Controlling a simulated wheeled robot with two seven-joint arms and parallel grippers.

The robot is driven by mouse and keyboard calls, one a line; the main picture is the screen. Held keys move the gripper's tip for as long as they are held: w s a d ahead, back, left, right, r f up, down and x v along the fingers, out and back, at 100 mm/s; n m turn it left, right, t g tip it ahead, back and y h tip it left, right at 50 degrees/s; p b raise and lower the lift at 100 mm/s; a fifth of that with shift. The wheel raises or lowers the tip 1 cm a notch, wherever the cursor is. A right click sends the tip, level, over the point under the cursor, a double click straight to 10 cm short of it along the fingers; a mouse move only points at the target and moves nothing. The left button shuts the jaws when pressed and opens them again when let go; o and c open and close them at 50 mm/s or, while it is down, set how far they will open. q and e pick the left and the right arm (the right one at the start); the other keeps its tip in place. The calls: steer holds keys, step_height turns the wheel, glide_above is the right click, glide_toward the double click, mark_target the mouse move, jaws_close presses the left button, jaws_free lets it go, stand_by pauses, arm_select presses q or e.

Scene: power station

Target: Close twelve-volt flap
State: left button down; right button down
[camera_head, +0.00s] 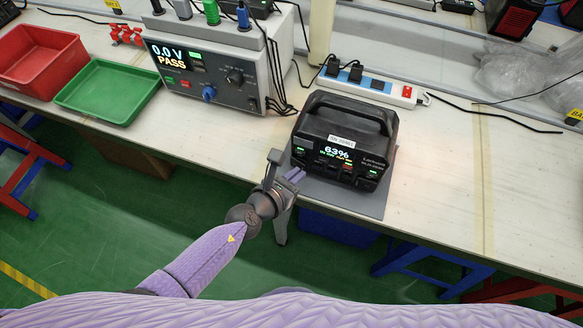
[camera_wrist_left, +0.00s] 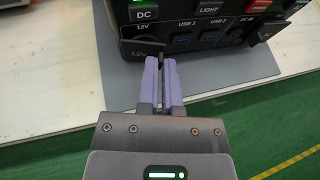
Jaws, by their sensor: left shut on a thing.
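The black power station (camera_head: 343,140) stands on a grey mat (camera_head: 350,196) on the workbench, its front panel toward me and its screen reading 63%. In the left wrist view its front panel (camera_wrist_left: 205,28) shows the DC, LIGHT and POWER buttons and the USB ports. The 12V socket area (camera_wrist_left: 140,46) is at the panel's lower left. My left gripper (camera_wrist_left: 161,62) is at that area, its purple fingers nearly together on a thin dark edge, which looks like the twelve-volt flap (camera_wrist_left: 161,56). The fingers partly hide the flap, so its exact angle is unclear. My left gripper (camera_head: 298,174) also shows in the head view at the station's lower left corner. My right gripper is not in view.
A test instrument (camera_head: 222,70) showing 0.0 V PASS stands left of the station, with cables hanging beside it. A power strip (camera_head: 372,85) lies behind. Green (camera_head: 108,90) and red (camera_head: 40,58) trays are at the left. The bench right of the mat is clear.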

arm_select(q)
steer(key=shift+d+r+n+t+y+p, duration=0.15)
steer(key=shift+d+n+t+y+p, duration=0.25)
steer(key=shift+n+y, duration=0.3)
steer(key=shift+w+d+n+t+y+p, duration=0.25)
steer(key=shift+n+t+y+p, duration=0.15)
steer(key=shift+n+y, duration=0.5)
steer(key=c, duration=0.8)
jaws_free()
